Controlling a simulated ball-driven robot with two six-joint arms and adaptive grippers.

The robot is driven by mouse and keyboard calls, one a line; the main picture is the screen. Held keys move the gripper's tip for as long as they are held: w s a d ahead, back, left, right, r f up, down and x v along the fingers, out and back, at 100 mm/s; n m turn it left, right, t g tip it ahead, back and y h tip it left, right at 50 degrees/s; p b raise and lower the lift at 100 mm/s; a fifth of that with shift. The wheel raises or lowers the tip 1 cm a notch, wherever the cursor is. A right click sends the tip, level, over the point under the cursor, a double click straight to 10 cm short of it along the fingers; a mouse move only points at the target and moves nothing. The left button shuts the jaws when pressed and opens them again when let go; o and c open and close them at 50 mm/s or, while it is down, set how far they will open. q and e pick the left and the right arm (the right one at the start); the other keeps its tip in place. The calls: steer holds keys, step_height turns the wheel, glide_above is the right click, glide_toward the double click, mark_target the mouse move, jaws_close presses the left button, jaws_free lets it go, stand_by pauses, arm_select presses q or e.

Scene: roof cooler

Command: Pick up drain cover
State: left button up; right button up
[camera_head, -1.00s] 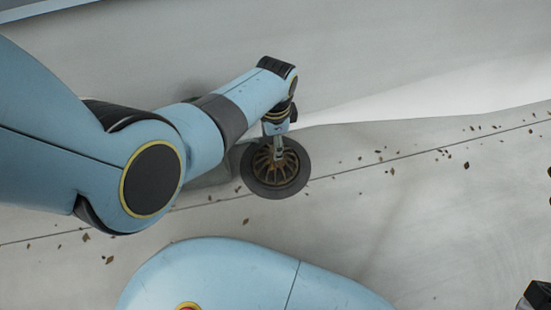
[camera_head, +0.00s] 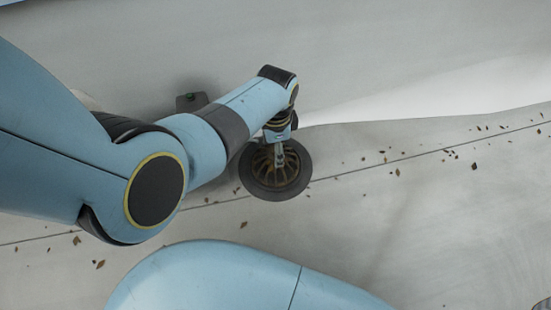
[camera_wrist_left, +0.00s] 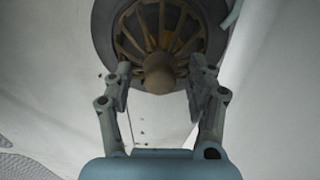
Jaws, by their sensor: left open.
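The drain cover (camera_head: 294,177) is a round piece with a dark flat rim and a domed brown slatted cage. It lies on the grey roof in the middle of the head view. My left gripper (camera_head: 279,160) is right over it, hiding part of the cage. In the left wrist view the drain cover (camera_wrist_left: 134,30) fills the top, with a rounded brown knob at its centre. The open fingers of my left gripper (camera_wrist_left: 160,84) stand either side of this knob, with gaps visible. My right gripper does not show.
Small brown leaves (camera_head: 397,172) lie scattered over the pale roof, along a dark seam (camera_head: 345,173). A small dark grey object (camera_head: 191,101) shows behind my left arm. The roof right of the drain cover has only leaves on it.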

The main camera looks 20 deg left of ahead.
arm_select(q)
steer(key=shift+c, duration=0.3)
jaws_close()
stand_by(0.3)
